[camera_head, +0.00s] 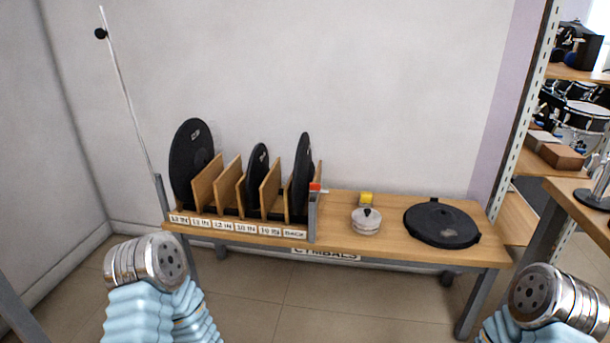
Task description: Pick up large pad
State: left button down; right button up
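Several round black pads are in view. The leftmost pad (190,158) stands upright in the first slot of a wooden rack (207,186) and looks the largest of those in it. A smaller pad (257,172) stands in a middle slot. Another pad (302,172) stands nearly edge-on in the right slot. A wide pad (441,223) lies flat on the right part of the bench. Two of my arm parts, with blue sleeves and metal joints, show at the lower left and lower right, apart from the pads. No gripper fingers show.
Slot labels line the rack's front. A thin upright rod (127,100) stands at the left. Shelving (512,130) is at the right.

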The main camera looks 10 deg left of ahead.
aim_at(304, 170)
jog(key=i+j, duration=0.15)
jog(key=j, duration=0.2)
jog(key=i+j, duration=0.15)
jog(key=j, duration=0.25)
jog(key=i+j, duration=0.15)
jog(key=j, duration=0.2)
